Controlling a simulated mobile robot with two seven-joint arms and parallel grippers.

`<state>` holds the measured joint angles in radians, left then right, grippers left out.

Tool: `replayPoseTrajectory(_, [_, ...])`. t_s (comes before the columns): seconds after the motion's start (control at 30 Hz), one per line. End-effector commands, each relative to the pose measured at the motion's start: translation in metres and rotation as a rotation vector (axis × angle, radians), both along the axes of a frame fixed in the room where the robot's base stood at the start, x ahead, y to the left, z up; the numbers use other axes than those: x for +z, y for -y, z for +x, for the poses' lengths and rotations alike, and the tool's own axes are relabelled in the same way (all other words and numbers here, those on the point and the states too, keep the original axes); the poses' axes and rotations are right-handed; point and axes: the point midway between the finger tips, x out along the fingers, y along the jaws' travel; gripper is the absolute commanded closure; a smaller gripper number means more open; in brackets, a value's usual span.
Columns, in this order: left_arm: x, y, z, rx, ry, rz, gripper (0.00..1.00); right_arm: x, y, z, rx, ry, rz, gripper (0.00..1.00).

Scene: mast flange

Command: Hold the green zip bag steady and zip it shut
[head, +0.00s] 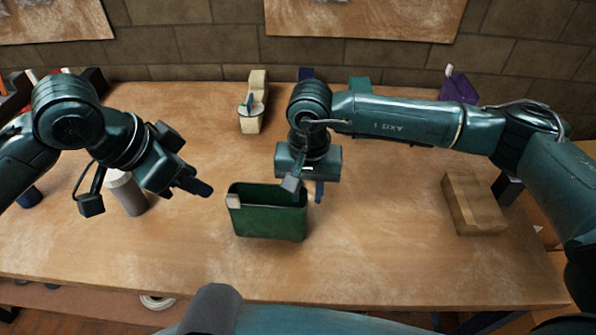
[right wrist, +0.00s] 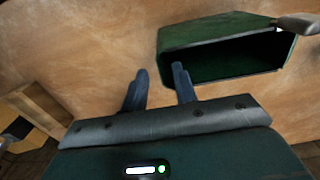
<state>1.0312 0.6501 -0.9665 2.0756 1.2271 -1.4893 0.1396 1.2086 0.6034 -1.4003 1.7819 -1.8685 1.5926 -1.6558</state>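The green zip bag (head: 268,225) stands on the table with its top open. A pale tab (head: 234,201) sits at its left top corner; a pale tab-like piece also shows at the bag's far right end in the right wrist view (right wrist: 298,22). My right gripper (head: 309,190) points down at the bag's right end, its fingers apart. In the right wrist view one finger overlaps the bag's near end (right wrist: 162,48) and the other is outside it; contact is unclear. My left gripper (head: 200,188) is left of the bag, apart from it; its finger gap is not clear.
A grey cylinder (head: 126,192) stands beneath my left arm. A wooden block (head: 472,204) lies at the right. A beige container (head: 252,105) stands at the back, with a purple item (head: 459,88) further right. The table in front of the bag is clear.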

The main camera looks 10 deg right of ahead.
Motion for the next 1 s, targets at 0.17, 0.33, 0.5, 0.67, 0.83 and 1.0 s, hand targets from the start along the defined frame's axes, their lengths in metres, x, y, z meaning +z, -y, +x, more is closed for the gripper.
replayPoseTrajectory(0.17, [0.0,0.0,0.0,0.0,0.0,-0.001,0.64,-0.035,0.0,-0.001,0.0,-0.003,-0.001,0.72])
replayPoseTrajectory(0.33, [0.0,0.0,0.0,-0.001,0.001,-0.001,0.64,-0.057,-0.001,-0.001,0.0,-0.002,0.001,0.72])
replayPoseTrajectory(0.5, [0.0,0.0,0.0,-0.001,0.001,-0.002,0.64,-0.067,0.0,0.0,0.001,0.001,0.001,0.72])
replayPoseTrajectory(0.67, [0.0,0.0,0.0,-0.001,0.001,-0.002,0.64,-0.069,0.0,0.0,0.001,0.001,0.001,0.72])
replayPoseTrajectory(0.83, [0.0,0.0,0.0,-0.001,0.001,-0.002,0.64,-0.069,0.0,0.0,0.001,0.001,0.001,0.74])
replayPoseTrajectory(1.0, [0.0,0.0,0.0,-0.001,0.001,-0.002,0.64,-0.069,0.0,0.0,0.001,0.001,0.0,0.88])
